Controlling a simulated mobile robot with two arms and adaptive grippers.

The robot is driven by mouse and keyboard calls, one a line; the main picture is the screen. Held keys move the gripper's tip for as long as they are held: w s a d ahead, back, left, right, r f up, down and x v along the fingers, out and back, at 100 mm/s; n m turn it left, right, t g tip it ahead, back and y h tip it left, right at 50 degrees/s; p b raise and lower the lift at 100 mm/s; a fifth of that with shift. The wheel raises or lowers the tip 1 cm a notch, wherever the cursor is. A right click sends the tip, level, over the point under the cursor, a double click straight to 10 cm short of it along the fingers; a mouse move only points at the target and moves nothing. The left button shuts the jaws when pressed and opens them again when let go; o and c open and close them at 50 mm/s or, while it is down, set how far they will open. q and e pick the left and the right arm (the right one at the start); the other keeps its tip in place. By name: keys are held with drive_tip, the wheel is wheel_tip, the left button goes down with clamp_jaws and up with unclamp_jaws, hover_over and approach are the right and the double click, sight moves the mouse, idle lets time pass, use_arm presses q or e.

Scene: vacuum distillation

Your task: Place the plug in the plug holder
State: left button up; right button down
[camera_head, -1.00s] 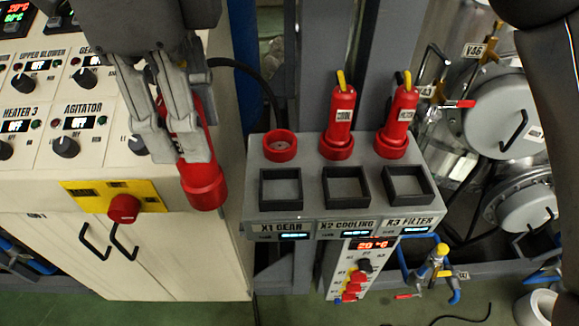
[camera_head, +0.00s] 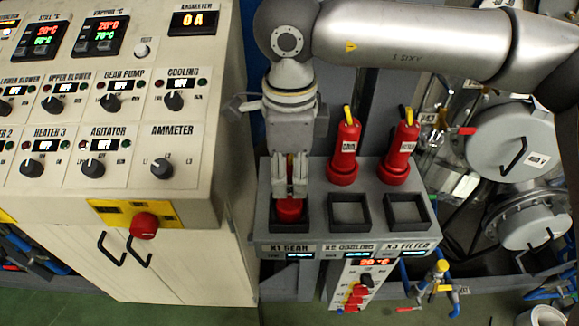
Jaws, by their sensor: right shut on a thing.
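My right gripper (camera_head: 290,190) points down and is shut on the red plug (camera_head: 289,209). Only the plug's lower end shows below the fingers; the rest is hidden. The plug is at the left black square holder (camera_head: 290,226) above the X1 GEAR label. Its end looks to be within the holder's frame, but I cannot tell whether it is fully seated. My left gripper is not in view.
Two other red plugs, (camera_head: 344,150) and (camera_head: 399,150), stand in red sockets to the right. The middle (camera_head: 349,224) and right (camera_head: 407,223) square holders are empty. A beige control panel (camera_head: 210,140) stands close on the left.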

drive_tip(key=shift+f, duration=0.25)
drive_tip(key=shift+f, duration=0.1)
drive_tip(key=shift+f+b, duration=0.15)
drive_tip(key=shift+b, duration=0.15)
drive_tip(key=c, duration=1)
unclamp_jaws()
drive_tip(key=shift+r, duration=0.2)
